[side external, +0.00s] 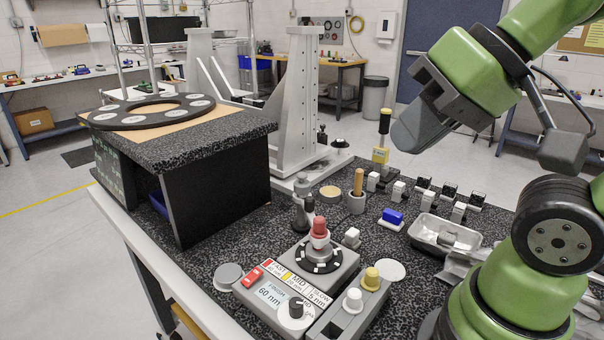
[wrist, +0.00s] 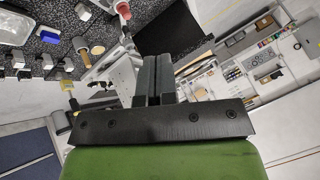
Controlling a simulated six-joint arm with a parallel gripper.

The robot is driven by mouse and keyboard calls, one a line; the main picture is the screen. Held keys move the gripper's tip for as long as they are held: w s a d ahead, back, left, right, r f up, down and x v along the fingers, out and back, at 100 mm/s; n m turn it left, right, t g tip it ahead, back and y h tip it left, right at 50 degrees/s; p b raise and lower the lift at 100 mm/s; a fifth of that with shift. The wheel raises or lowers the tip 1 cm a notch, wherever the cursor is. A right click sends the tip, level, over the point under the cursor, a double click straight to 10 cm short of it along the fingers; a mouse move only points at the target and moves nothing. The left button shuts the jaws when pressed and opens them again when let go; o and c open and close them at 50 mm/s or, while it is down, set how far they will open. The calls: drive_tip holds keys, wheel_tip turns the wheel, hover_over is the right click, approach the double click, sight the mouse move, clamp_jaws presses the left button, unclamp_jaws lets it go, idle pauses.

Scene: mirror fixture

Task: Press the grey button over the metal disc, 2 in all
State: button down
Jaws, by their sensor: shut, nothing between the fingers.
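The control box (side external: 285,292) with a 60 nm display stands at the front of the speckled bench. A dark grey knob-like button (side external: 296,304) stands over a pale, metal-looking disc (side external: 293,319) at its front right corner. A red-topped knob (side external: 319,230) stands on a black dial at the box's back. My gripper (side external: 399,142) is up at the right, well above the bench and apart from the box. In the wrist view its two dark fingers (wrist: 155,64) are together with nothing between them. I cannot make out the grey button in the wrist view.
A grey box with a white button (side external: 353,297) and a yellow button (side external: 371,277) stands right of the control box. A metal tray (side external: 425,222), blue block (side external: 391,217) and several small blocks lie behind. A tall grey bracket (side external: 302,95) and black ring plate (side external: 112,115) stand left.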

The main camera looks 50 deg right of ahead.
drive_tip(key=w+r+m+y, duration=0.1)
drive_tip(key=w+r+m, duration=0.1)
drive_tip(key=w+m, duration=0.55)
drive_tip(key=m+t+h, duration=0.1)
drive_tip(key=m+t, duration=0.1)
drive_tip(key=m, duration=1.1)
hover_over(302, 175)
wheel_tip(302, 175, down, 8)
drive_tip(key=shift+f, duration=0.2)
drive_tip(key=shift+f, duration=4.4)
drive_tip(key=shift+f, duration=0.15)
drive_tip(key=shift+f, duration=0.25)
